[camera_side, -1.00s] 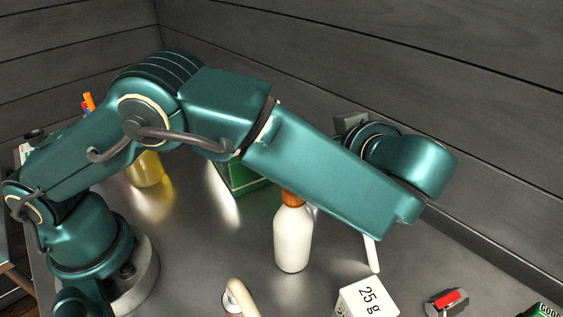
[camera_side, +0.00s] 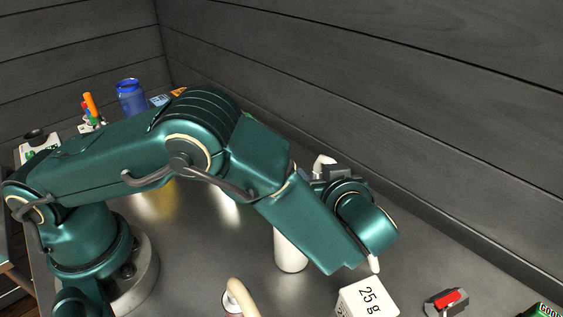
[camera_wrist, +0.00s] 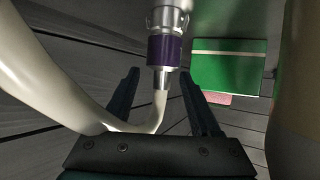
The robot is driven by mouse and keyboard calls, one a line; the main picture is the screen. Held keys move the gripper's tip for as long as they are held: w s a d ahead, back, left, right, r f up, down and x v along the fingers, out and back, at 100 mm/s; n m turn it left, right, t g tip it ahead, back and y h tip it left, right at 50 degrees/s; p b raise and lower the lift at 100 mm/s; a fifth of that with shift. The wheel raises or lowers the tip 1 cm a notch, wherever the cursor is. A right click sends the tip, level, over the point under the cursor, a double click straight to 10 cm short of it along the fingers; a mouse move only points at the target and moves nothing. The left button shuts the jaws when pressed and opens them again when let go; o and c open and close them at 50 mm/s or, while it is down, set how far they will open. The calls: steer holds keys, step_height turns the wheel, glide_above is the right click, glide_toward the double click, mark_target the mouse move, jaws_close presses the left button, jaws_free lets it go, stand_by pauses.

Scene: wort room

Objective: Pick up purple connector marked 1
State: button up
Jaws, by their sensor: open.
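The purple connector (camera_wrist: 164,50) shows at the top middle of the wrist view, a purple band between silver metal parts, with a pale hose (camera_wrist: 115,124) curving below it. No mark 1 can be read on it. My gripper (camera_wrist: 159,75) is open, with its two dark fingers pointing toward the connector. In that view the connector's lower metal end appears between the fingertips; I cannot tell the depth between them. In the side view the connector and my fingers are hidden behind my arm.
A green box (camera_wrist: 230,62) lies right of the connector in the wrist view. A blue jar (camera_side: 130,97) stands at the back.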

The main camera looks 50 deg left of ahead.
steer(key=shift+x, duration=1.95)
steer(key=shift+s+f, duration=0.15)
jaws_close()
